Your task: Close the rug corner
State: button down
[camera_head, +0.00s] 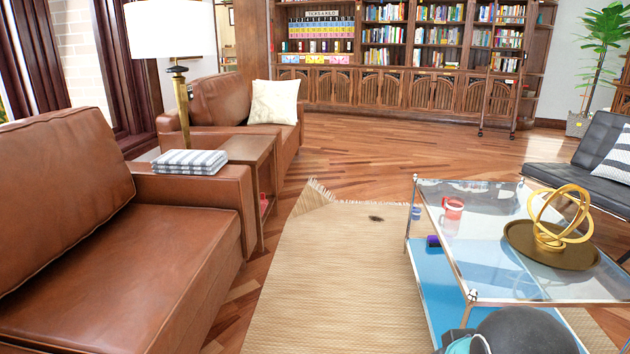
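A woven beige rug (335,270) lies on the wood floor between the sofa and the glass table. Its far left corner (313,197) is folded over, with a fringe standing along the slanting edge. A small dark spot (376,218) shows on the rug near its far edge. A dark grey rounded part, likely of my arm, shows at the bottom right. My gripper is not in view.
A brown leather sofa (110,240) and armchair (215,100) stand left, with a wooden side table (258,150) between. A glass-topped table (490,262) stands on the right, holding a red mug (453,208) and a gold tray (520,235). The floor beyond the rug is clear.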

aim_at(310, 199)
jog(key=u, duration=0.3)
jog(key=i, duration=3.75)
jog(key=z, duration=0.6)
jog(key=i, duration=1.15)
jog(key=z, duration=0.25)
